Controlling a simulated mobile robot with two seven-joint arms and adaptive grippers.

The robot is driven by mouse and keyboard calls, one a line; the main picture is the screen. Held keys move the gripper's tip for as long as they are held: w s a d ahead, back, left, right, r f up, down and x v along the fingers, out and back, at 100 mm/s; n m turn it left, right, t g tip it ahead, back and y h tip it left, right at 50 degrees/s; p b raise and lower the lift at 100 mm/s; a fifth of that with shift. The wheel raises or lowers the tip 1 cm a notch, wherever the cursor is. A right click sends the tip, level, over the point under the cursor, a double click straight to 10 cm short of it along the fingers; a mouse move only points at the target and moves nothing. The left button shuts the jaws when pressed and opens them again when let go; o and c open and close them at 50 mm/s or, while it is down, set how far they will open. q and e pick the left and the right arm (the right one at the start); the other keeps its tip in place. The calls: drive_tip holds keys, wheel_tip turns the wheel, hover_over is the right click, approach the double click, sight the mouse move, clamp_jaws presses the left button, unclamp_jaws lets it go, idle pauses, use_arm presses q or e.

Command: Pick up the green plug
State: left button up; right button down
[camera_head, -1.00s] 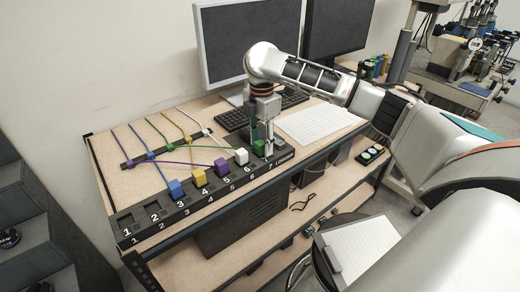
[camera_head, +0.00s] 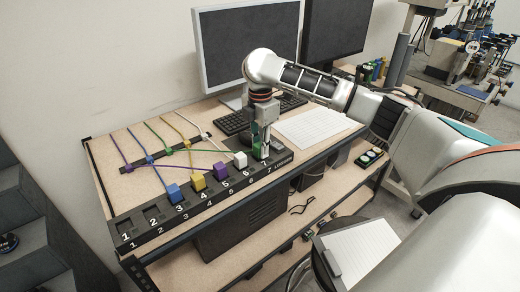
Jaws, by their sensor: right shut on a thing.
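The green plug (camera_head: 256,151) is at the right end of the numbered strip (camera_head: 150,231), by number 7. My right gripper (camera_head: 262,152) points down over it and is shut on it, hiding most of it. Whether the plug's lower end is still in its slot cannot be told. A green cable runs from the back strip (camera_head: 175,149) towards the plug's side. My left gripper is not in view.
A white plug (camera_head: 240,160), a purple plug (camera_head: 220,172), a yellow plug (camera_head: 198,181) and a blue plug (camera_head: 175,193) stand in the strip to the left. Slots 1 and 2 look empty. A keyboard (camera_head: 234,122) and two monitors stand behind; a white sheet (camera_head: 308,127) lies right.

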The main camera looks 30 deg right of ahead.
wheel_tip(320, 180, up, 23)
idle(0.6)
idle(1.2)
